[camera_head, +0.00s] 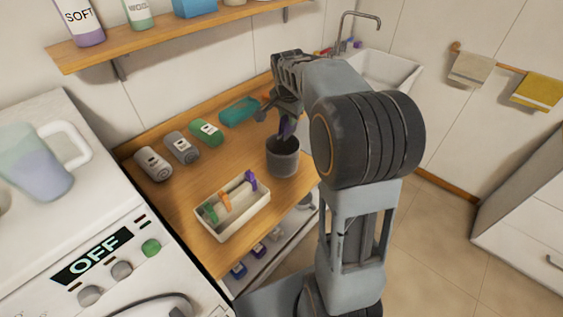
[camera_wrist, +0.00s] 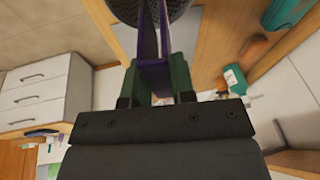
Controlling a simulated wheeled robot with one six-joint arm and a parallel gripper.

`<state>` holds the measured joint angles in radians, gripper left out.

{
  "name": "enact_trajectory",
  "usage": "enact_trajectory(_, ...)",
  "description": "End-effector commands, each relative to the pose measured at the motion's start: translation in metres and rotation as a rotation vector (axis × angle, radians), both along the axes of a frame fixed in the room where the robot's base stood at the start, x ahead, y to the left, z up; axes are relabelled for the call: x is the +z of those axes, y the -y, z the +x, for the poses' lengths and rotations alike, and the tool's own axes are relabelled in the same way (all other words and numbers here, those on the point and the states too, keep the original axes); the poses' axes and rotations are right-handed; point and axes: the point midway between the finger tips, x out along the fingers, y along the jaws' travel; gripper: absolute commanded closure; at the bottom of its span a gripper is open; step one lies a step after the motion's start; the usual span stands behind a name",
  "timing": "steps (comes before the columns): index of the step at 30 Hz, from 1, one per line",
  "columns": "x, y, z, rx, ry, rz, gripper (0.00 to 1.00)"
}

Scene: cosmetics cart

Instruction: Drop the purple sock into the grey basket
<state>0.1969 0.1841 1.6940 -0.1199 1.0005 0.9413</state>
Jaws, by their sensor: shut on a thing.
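The purple sock (camera_head: 287,127) hangs from my gripper (camera_head: 284,112) directly above the grey basket (camera_head: 283,161). The basket is a small dark round bin standing on the wooden counter. The sock's lower end is at or just over the basket's rim; I cannot tell whether it is inside. The basket (camera_wrist: 187,8) shows at the top edge there, past the fingers. The basket's inside is mostly hidden.
A white tray (camera_head: 238,227) with small coloured items stands left of the basket on the counter (camera_head: 185,206). A washing machine (camera_head: 125,215) is at left, a sink (camera_head: 385,78) behind.

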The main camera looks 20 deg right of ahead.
Motion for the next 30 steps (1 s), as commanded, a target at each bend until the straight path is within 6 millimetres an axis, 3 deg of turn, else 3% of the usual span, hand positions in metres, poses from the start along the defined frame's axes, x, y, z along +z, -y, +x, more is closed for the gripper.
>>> enact_trajectory(3,-0.0104,0.0007,-0.0001,-0.001,0.000,0.000,1.00)
enact_trajectory(12,-0.0106,0.0012,-0.0003,-0.002,0.000,0.000,1.00)
enact_trajectory(13,-0.0106,0.0013,-0.0003,-0.002,0.000,0.000,0.74)
enact_trajectory(21,-0.0106,0.0013,-0.0003,-0.002,0.000,0.000,0.48)
enact_trajectory(30,-0.0081,0.0008,-0.0007,-0.002,0.002,0.000,0.47)
